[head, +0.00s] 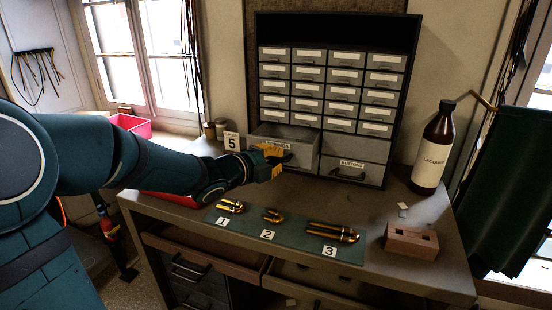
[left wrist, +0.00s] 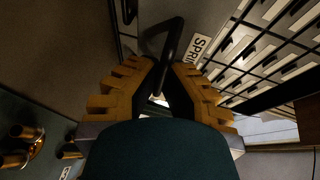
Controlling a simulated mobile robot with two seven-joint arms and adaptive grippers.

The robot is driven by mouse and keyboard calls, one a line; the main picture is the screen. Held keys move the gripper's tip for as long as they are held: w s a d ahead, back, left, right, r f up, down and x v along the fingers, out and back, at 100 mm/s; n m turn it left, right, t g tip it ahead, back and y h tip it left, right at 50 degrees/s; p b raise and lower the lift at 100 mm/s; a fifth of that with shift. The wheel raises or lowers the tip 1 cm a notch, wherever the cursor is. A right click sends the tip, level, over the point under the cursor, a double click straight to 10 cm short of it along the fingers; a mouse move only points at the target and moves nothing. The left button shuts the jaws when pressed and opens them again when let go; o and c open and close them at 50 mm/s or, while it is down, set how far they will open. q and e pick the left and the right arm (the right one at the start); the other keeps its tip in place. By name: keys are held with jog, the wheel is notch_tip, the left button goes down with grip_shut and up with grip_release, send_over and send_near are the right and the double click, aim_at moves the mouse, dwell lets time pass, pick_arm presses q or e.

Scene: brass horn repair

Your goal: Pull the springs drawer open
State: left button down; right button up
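The springs drawer (head: 300,148) is the lower left large drawer of the grey cabinet. It stands partly out from the cabinet, its front forward of the buttons drawer (head: 352,172). My left gripper (head: 276,155), with yellow-orange fingers, is at its front and partly hides the label. In the left wrist view the dark bar handle (left wrist: 172,38) passes between the fingers of my left gripper (left wrist: 164,72), which close on it from both sides. Part of the "SPR..." label (left wrist: 197,47) shows beside it. My right gripper is not in view.
A green mat (head: 285,240) with brass parts and number cards lies in front of the cabinet. A brown lacquer bottle (head: 434,148) and a wooden block (head: 411,242) stand to the right. A number 5 card (head: 231,141) stands left of the drawer.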

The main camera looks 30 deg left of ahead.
pick_arm(q)
jog(key=c, duration=1.1)
grip_release()
jog(key=shift+s, duration=0.1)
jog(key=v, duration=1.1)
jog(key=shift+s+r, duration=0.1)
jog(key=shift+s, duration=0.3)
